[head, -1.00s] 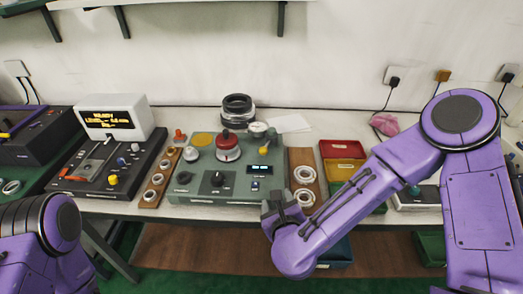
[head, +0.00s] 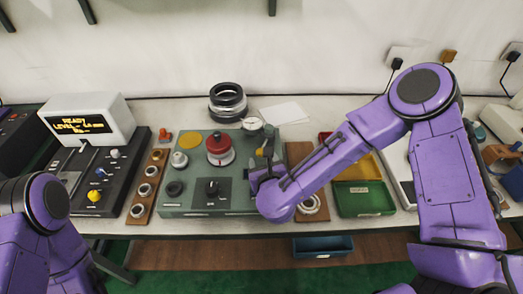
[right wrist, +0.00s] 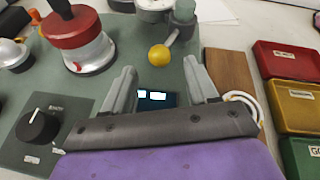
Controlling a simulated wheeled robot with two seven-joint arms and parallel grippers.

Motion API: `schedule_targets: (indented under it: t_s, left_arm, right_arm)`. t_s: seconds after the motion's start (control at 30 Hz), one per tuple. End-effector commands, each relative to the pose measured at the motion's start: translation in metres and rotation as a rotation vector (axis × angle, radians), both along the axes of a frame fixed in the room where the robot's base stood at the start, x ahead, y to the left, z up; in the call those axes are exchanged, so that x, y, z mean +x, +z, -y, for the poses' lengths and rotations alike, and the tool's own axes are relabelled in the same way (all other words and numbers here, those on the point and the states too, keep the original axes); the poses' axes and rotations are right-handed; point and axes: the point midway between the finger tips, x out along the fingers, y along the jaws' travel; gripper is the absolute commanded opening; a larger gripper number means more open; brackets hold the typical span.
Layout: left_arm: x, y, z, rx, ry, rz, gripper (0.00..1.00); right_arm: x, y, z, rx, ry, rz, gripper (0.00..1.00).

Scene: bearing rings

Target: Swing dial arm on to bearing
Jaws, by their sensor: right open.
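The green gauge fixture (head: 200,203) stands on the bench. A red-topped spindle (head: 219,145) rises from it, with a silver ring (right wrist: 92,57) under the red part, apparently the bearing. The dial (head: 252,123) is right of the spindle, near a grey-green post (right wrist: 183,14). A lever with a yellow ball knob (right wrist: 159,54) reaches from the post toward my right gripper. My right gripper (right wrist: 160,73) is open and empty over the fixture's right part, its fingers short of the knob and either side of it. Only part of my left arm shows; its gripper is out of view.
A wooden strip with pale rings (head: 310,206) lies right of the fixture, partly behind my arm. Red, yellow and green bins (head: 365,199) stand beyond it. Another ring strip (head: 147,187) and a display console (head: 88,118) are left. Dark rings (head: 228,97) are stacked behind.

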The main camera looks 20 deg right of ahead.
Motion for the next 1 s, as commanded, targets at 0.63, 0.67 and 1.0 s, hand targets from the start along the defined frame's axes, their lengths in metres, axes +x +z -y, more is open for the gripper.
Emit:
schedule_targets:
  t_s: [0.63,0.67,1.0]
  left_arm:
    - [0.000,0.012,0.000,0.001,0.000,0.001,0.86]
    - [0.000,0.013,0.000,0.001,0.000,0.001,0.86]
    - [0.000,0.011,0.000,0.001,0.000,0.001,0.86]
  right_arm:
    - [0.041,-0.017,0.009,0.000,-0.003,0.000,0.32]
    - [0.041,-0.017,0.009,0.000,-0.003,0.000,0.23]
    - [0.040,-0.017,0.010,0.001,0.010,0.000,0.00]
